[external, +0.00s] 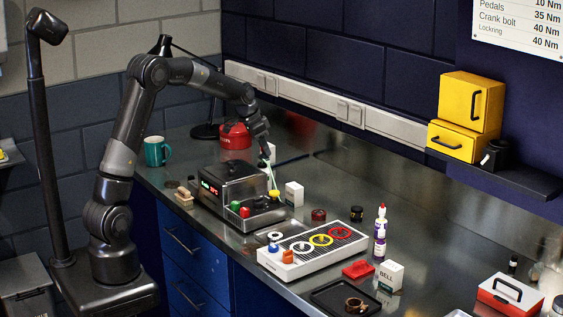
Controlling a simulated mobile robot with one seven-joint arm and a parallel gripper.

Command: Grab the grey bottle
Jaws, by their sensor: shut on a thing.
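My gripper (265,140) is over the back of the bench, above and behind the metal box with the lit display (232,183). It is shut on a small pale object (271,153) at its fingertips. The object is small and partly covered by the fingers, so I cannot tell for sure that it is the grey bottle. A thin pale green stick-like thing (271,177) shows just below it. A white and purple bottle with a red tip (380,235) stands apart on the right. No other clearly grey bottle shows.
A red kettle-like can (235,136) and a teal mug (155,151) stand at the back left. A white tray with coloured rings (300,257), a dark tray (330,293), and a white box marked BELL (390,276) are at the front. The bench at the back right is clear.

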